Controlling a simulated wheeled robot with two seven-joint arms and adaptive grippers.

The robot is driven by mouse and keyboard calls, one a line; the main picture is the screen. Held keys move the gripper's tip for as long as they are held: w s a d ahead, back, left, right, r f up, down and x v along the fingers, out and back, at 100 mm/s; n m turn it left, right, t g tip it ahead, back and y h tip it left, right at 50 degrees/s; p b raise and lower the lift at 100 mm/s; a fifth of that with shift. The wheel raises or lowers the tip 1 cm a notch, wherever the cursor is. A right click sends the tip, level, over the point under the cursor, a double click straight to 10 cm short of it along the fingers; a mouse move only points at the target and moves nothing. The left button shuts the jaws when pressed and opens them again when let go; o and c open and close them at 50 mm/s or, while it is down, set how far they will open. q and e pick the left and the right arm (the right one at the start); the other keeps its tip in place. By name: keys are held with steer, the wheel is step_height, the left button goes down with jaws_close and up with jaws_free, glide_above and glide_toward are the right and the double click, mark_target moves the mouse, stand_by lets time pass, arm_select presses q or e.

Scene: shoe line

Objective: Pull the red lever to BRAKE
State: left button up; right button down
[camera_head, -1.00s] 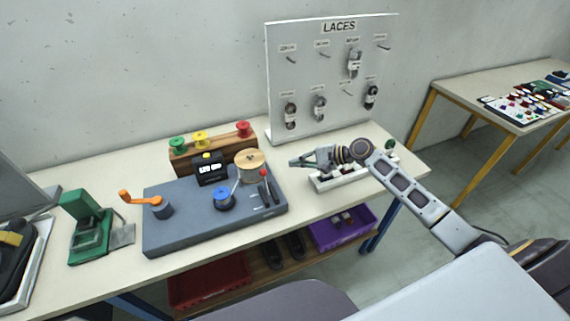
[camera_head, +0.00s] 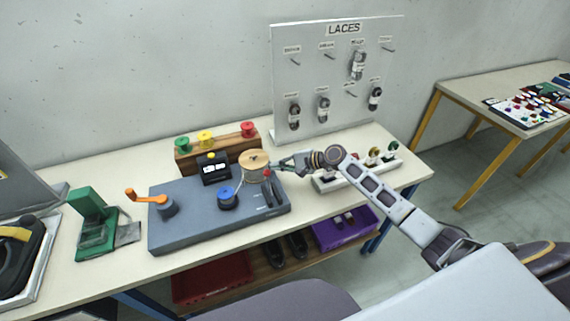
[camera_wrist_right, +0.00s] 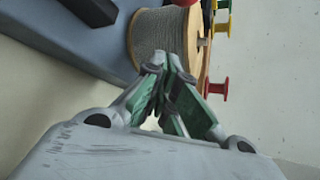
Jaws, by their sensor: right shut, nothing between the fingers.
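The red-tipped lever (camera_head: 267,175) stands at the right end of the grey winding base (camera_head: 185,233), in front of the large wooden spool (camera_head: 253,160). My right gripper (camera_head: 276,167) is shut and empty, with its tips close to the red tip and the spool; I cannot tell whether they touch. In the right wrist view the shut fingers (camera_wrist_right: 175,68) are in front of the grey-wound spool (camera_wrist_right: 160,38). A red piece (camera_wrist_right: 184,2) is cut off at the top edge there, possibly the lever's tip. The BRAKE marking is not readable. My left gripper is not in view.
A blue spool (camera_head: 228,198), a black display (camera_head: 215,168) and an orange crank (camera_head: 147,196) are on the base. A wooden rack (camera_head: 217,153) with coloured spools stands behind. A white holder (camera_head: 353,176) lies to the right, near my forearm. The LACES board (camera_head: 338,80) stands behind.

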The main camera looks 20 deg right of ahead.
mark_target(269, 183)
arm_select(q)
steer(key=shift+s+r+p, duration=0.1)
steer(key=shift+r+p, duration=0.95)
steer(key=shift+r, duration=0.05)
arm_select(e)
steer(key=shift+s+a+r, duration=0.5)
steer(key=shift+s+a, duration=0.05)
steer(key=shift+s, duration=0.15)
steer(key=shift+s+a+r, duration=0.45)
steer(key=shift+s+a, duration=0.05)
steer(key=shift+s, duration=0.2)
arm_select(q)
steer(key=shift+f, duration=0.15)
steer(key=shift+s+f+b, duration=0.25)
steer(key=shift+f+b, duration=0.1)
steer(key=shift+b, duration=0.1)
arm_select(e)
steer(key=shift+s+r, duration=0.1)
steer(key=shift+s, duration=0.05)
